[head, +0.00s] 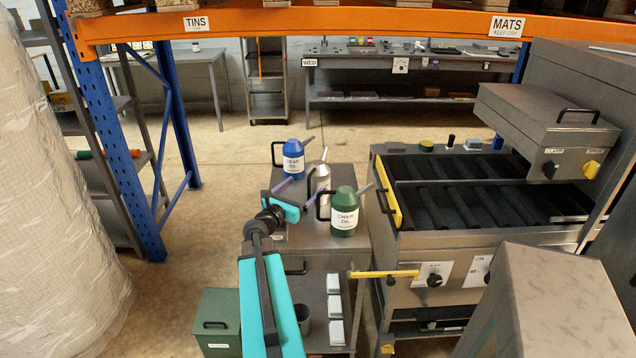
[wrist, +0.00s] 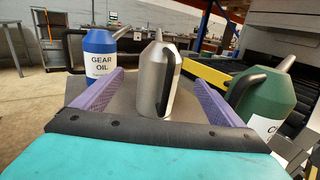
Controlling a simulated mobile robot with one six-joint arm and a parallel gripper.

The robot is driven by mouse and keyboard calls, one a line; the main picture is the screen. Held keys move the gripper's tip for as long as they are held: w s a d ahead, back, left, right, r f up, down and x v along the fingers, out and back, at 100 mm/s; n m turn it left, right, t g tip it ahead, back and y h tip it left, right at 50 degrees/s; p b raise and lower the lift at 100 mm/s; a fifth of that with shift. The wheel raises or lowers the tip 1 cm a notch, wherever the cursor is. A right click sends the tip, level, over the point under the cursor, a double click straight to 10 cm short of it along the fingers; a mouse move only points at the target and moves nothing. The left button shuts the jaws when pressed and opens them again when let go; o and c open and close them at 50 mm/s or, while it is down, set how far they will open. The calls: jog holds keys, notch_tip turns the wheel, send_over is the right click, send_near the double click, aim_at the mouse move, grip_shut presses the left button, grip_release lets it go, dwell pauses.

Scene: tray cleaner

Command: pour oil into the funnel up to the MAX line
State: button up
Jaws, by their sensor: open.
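A plain silver can (head: 322,180) with a thin spout stands on a grey cart top (head: 345,176). In the wrist view the silver can (wrist: 155,80) is straight ahead, its black handle facing me. My gripper (head: 296,193) is open, its purple fingers pointing toward the can, one to each side in the wrist view (wrist: 158,82). I cannot tell whether they reach it. A blue can labelled GEAR OIL (head: 293,160) stands behind to the left. A green can labelled CHAIN OIL (head: 344,212) stands to the right. I cannot make out a funnel or a MAX line.
A grey machine with dark rollers (head: 470,205) and a yellow bar (head: 388,192) stands right of the cart. A blue rack post (head: 110,130) and wrapped bale (head: 50,190) are on the left. A green box (head: 217,318) sits low beside the cart. Floor behind is clear.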

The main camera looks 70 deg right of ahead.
aim_at(312, 179)
jog(key=shift+s+d, duration=0.15)
jog(key=shift+d, duration=0.6)
jog(key=shift+s+d, duration=0.15)
jog(key=shift+d, duration=0.55)
jog(key=shift+s+d+f+p, duration=0.1)
jog(key=shift+s+d+p, duration=0.15)
jog(key=shift+d+p, duration=0.7)
jog(key=shift+s+d+p, duration=0.2)
jog(key=shift+d, duration=1.4)
jog(key=c, duration=2.1)
jog(key=shift+r, duration=0.25)
